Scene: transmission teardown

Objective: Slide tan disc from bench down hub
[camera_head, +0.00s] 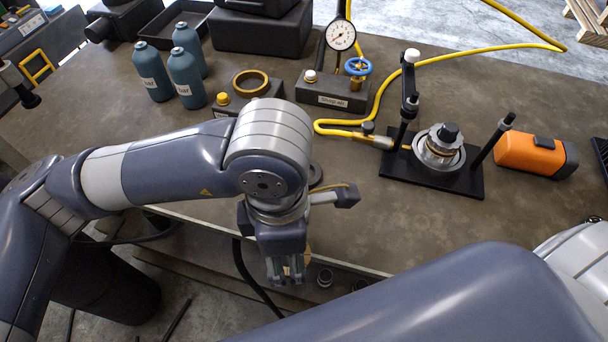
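The hub (440,148) is an upright, shiny metal assembly with a black top, seated on a black base plate (433,181) between black posts at the right of the bench. I cannot clearly identify the tan disc. A brass-coloured ring (250,82) sits on a dark block at the back, left of centre. A dark round part (315,176) shows partly behind my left wrist. My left gripper (285,270) points down at the bench's front edge, well left of the hub. Its finger gap is too small to judge. My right arm crosses the lower right; its gripper is out of view.
Several blue-grey bottles (186,78) stand at the back left. A pressure gauge (341,36) and a blue-handled valve (358,67) stand behind. A yellow hose (385,88) runs to the hub's fixture. An orange-and-black cylinder (530,156) lies at its right. The front middle bench is clear.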

